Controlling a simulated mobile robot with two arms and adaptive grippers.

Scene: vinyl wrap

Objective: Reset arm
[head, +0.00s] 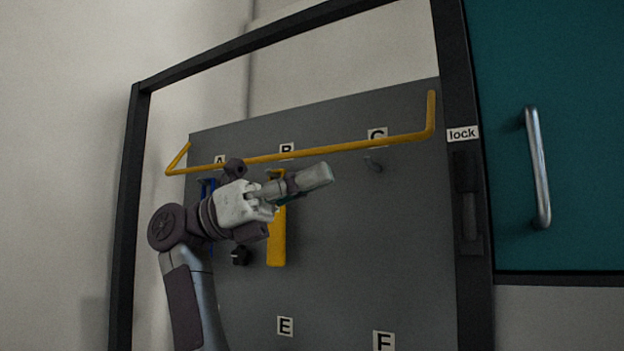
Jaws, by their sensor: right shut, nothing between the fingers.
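My right arm (185,285) rises from the bottom left of the head view, bends at a dark joint and reaches right. Its right gripper (316,177) points right and slightly up, shut with nothing in it. It appears in front of a grey tool board (350,240), just below the yellow bar. Its distance from the board cannot be told. My left gripper is not in view.
A yellow bar (335,147) crosses the board's upper part. A yellow tool (277,235) hangs below label B, and a blue tool (207,190) is partly hidden by my arm. The hook (373,164) below C is bare. A teal door (580,130) stands right.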

